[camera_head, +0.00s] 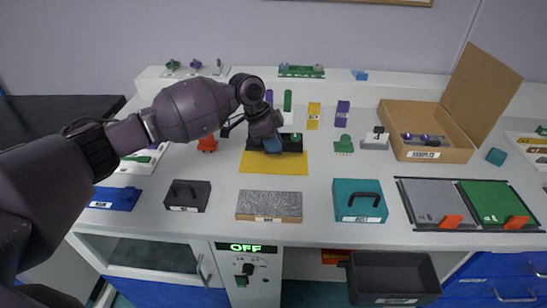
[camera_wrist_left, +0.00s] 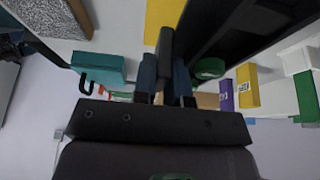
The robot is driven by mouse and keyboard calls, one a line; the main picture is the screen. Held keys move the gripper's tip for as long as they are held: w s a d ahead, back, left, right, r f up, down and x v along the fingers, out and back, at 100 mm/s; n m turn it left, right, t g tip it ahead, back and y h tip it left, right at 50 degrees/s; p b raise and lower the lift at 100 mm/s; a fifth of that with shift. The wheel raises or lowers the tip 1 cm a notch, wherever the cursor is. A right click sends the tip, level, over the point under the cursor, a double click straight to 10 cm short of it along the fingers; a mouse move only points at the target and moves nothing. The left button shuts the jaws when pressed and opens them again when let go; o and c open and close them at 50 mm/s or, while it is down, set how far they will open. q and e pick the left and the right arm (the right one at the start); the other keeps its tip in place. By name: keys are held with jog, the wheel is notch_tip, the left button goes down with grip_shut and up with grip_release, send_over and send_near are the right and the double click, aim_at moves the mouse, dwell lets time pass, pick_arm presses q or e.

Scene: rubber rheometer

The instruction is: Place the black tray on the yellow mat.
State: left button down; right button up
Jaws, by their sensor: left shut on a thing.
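The black tray (camera_head: 291,143) is at the far part of the yellow mat (camera_head: 273,183) in the head view, covering the mat's back edge. My left gripper (camera_head: 271,141) is shut on the tray, with its fingers pointing down at the tray's near side. In the left wrist view the tray (camera_wrist_left: 245,28) is a large dark shape beside the fingertips (camera_wrist_left: 167,60), and part of the yellow mat (camera_wrist_left: 163,18) shows next to it. I cannot tell whether the tray touches the mat. My right gripper is not in view.
In front are a black handled block (camera_head: 187,196), a grey textured block (camera_head: 269,206) and a teal handled block (camera_head: 360,201). An open cardboard box (camera_head: 432,154) stands at right. Yellow and purple blocks (camera_head: 342,113) stand behind the tray. A black bin (camera_head: 392,278) sits below the counter.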

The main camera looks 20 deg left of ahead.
pick_arm(q)
jog(key=shift+f+b, duration=0.3)
jog(key=shift+f, duration=2.35)
jog(key=shift+f, duration=0.15)
jog(key=c, duration=1.2)
grip_release()
jog(key=shift+o, duration=0.2)
jog(key=p+v, duration=0.1)
jog(key=v, duration=1.1)
